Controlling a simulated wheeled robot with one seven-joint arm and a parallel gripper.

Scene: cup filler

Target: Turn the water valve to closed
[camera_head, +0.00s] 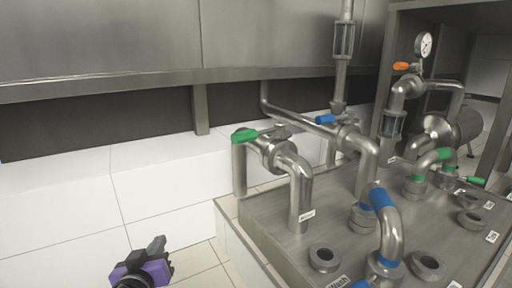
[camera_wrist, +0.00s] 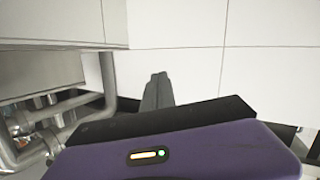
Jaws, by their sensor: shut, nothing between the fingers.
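Several valves with coloured handles sit on the steel pipework in the head view; no readable label shows which is the water valve. A blue valve handle (camera_head: 325,119) is on the pipe behind. A green valve handle (camera_head: 244,135) is on the nearer pipe at left. An orange valve handle (camera_head: 400,66) is beside the gauge at upper right. My gripper (camera_head: 157,242) is low at the left, in front of the white wall and apart from all the handles. In the wrist view its fingers (camera_wrist: 158,80) are together, with nothing between them.
A pressure gauge (camera_head: 424,44) stands at the upper right. White tiled wall (camera_head: 150,180) and open floor surround my gripper; a steel ledge (camera_head: 100,85) runs above.

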